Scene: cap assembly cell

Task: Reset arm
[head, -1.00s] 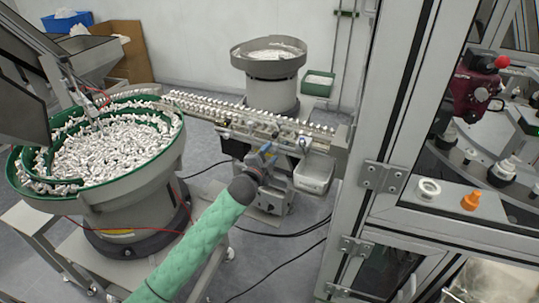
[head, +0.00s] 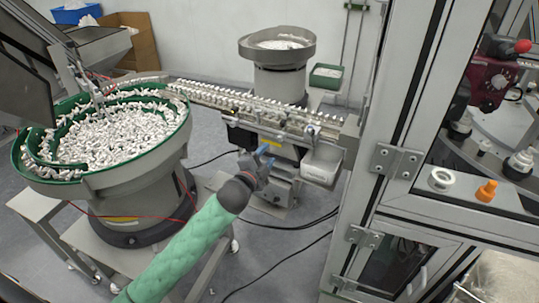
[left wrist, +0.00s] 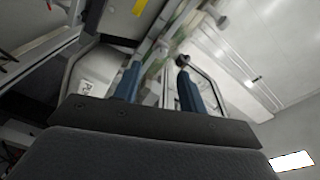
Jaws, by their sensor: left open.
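My left arm comes in from the bottom of the head view in a green sleeve. Its left gripper (head: 264,160) is in front of the conveyor track (head: 250,103), below its level in the picture. In the left wrist view the two blue fingers of the left gripper (left wrist: 157,85) stand apart with nothing between them. The gripper is open and empty. My right gripper shows in neither view.
A green-rimmed bowl feeder (head: 130,184) full of white parts stands at left. A second bowl feeder (head: 278,48) stands behind the track. A grey bin (head: 322,163) hangs at the track's right end. A metal-framed machine cabinet (head: 400,160) blocks the right side.

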